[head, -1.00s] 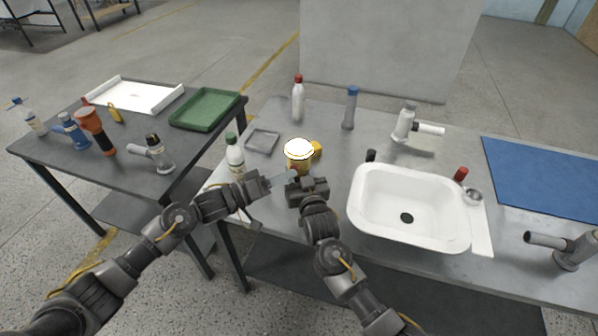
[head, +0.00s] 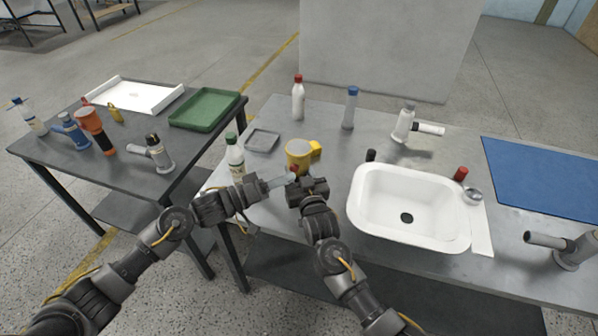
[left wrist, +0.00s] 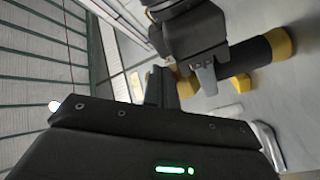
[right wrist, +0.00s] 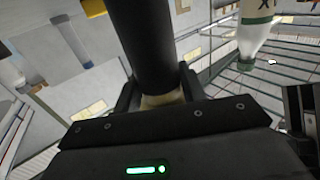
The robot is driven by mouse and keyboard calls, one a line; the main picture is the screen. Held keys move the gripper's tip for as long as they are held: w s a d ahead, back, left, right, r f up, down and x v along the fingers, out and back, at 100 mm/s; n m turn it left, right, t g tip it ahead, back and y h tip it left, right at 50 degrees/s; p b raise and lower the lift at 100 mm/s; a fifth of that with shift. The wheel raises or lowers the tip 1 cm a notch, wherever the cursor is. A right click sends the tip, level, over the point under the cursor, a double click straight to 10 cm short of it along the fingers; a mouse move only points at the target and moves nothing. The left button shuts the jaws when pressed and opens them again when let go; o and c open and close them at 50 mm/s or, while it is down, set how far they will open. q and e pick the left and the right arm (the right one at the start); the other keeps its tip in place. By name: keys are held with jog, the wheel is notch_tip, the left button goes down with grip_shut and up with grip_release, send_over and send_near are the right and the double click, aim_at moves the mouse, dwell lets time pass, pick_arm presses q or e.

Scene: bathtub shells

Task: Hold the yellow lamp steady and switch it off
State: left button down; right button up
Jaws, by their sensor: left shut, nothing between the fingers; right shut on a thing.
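The yellow lamp (head: 298,151) stands out near the sink table's left part, its round face dull and unlit. My right gripper (head: 302,183) is shut on its black handle, which also shows between the fingers in the right wrist view (right wrist: 140,45). In the left wrist view the lamp's dark body (left wrist: 250,55) has yellow ends. A small red spot (head: 294,168) shows below the yellow head. My left gripper (head: 289,179) is shut and empty, its tip close beside the handle; I cannot tell whether they touch.
A white bottle with a green cap (head: 235,158) stands close to my left arm. A grey tray (head: 262,140) lies behind it. A white sink (head: 362,210) is to the right. Bottles with red (head: 298,100) and blue (head: 350,108) caps stand farther back.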

pick_arm(q)
jog(key=shift+s+a, duration=0.3)
jog(key=shift+s, duration=0.65)
jog(key=shift+s+a, duration=0.35)
jog(key=shift+s, duration=0.55)
jog(key=shift+s+a, duration=0.3)
jog(key=shift+s, duration=0.65)
pick_arm(e)
jog(key=o, duration=1.2)
jog(key=shift+c, duration=0.2)
